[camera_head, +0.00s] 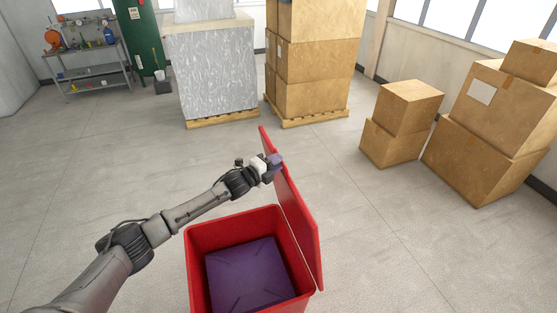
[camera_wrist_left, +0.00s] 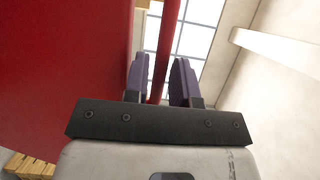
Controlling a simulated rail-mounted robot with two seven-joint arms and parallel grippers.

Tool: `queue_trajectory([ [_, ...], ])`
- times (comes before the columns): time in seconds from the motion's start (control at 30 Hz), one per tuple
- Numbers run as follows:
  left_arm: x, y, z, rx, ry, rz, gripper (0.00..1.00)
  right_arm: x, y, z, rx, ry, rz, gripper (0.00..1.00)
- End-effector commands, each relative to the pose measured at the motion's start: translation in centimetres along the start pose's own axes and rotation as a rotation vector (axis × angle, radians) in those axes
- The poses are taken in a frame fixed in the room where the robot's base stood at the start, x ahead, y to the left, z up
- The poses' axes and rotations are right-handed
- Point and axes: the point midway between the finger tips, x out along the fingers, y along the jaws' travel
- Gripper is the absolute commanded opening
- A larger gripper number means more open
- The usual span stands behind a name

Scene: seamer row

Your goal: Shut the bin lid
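The red bin (camera_head: 196,262) stands on the floor at the bottom centre of the head view, its mouth open. Its red lid (camera_head: 300,222) stands up, tilted, along the bin's right side. My left gripper (camera_head: 276,161) is at the lid's upper part, on the side facing the bin. In the left wrist view the two purple fingers (camera_wrist_left: 162,80) are apart, with a narrow red strip of the lid (camera_wrist_left: 169,40) showing between them. A broad red face fills the left of that view. I cannot tell whether the fingers touch the lid. My right gripper is not in view.
A dark purple surface (camera_head: 247,272) shows inside the bin. Cardboard boxes (camera_head: 400,120) stand on the right. A wrapped pallet load (camera_head: 215,70) and stacked cartons (camera_head: 310,60) stand behind, with a workbench (camera_head: 88,62) at back left. The floor around the bin is clear.

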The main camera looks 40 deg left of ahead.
Motion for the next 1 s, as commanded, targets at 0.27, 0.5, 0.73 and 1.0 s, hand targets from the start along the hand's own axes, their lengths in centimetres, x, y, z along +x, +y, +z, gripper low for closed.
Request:
queue_trajectory([
  [0.27, 1.23, -0.07, 0.04, 0.001, -0.001, 0.0, 0.25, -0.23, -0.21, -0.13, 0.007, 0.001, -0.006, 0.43],
  [0.5, 1.34, -0.05, 0.01, 0.001, 0.0, 0.0, 0.25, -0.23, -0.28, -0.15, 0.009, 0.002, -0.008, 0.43],
  [0.73, 1.33, -0.05, 0.0, 0.001, 0.0, 0.0, 0.11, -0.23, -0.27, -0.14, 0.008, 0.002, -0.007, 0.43],
  [1.0, 1.32, -0.06, 0.0, 0.001, 0.0, 0.0, 0.0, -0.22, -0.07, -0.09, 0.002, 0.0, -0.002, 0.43],
])
